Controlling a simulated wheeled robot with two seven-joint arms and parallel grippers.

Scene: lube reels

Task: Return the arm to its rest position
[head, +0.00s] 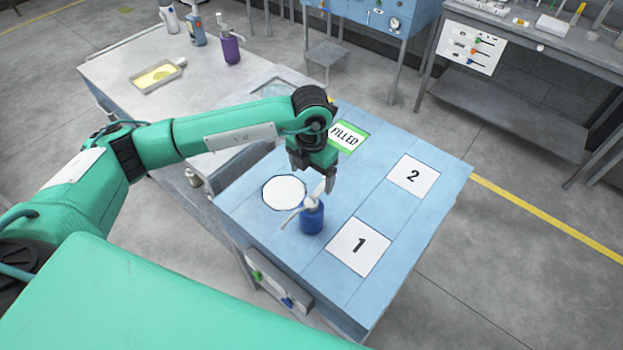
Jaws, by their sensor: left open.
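My left arm reaches in from the left over the blue table, and its left gripper (325,183) points down, open, right at the top of a blue pump bottle (312,217). The bottle stands upright on the blue table (262,235), between a white round spot (284,192) and the white square marked 1 (358,246). Its pale pump head shows beside the fingers; I cannot tell if they touch it. My right gripper is not in view.
A white square marked 2 (413,176) and a green-edged FILLED label (347,136) lie bare on the table. The grey table (115,72) behind holds a purple pump bottle (231,48), other bottles and a tray with yellow content (158,76). Open floor lies to the right.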

